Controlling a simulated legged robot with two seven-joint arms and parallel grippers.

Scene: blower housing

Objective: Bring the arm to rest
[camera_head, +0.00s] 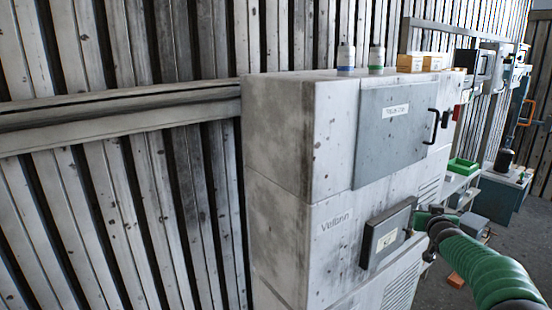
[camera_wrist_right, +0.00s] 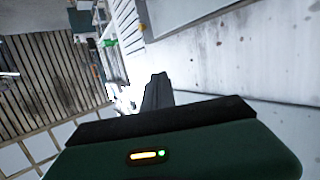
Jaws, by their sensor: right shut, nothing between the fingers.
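The pale, stained blower housing (camera_head: 275,135) stands in the middle of the head view. Its large grey upper door (camera_head: 385,145) lies flush with the front. A smaller dark-framed panel with a pale label (camera_head: 387,238) sits lower on the front and juts out. My right arm comes in from the lower right in a green ribbed sleeve. My left gripper is out of view.
Two capped containers (camera_head: 346,58) and some tan boxes (camera_head: 410,62) stand on top of the housing. A black handle (camera_head: 434,127) sticks out from the upper door. A green tray (camera_head: 462,166) lies on a shelf behind. Open floor (camera_head: 515,225) shows at the right.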

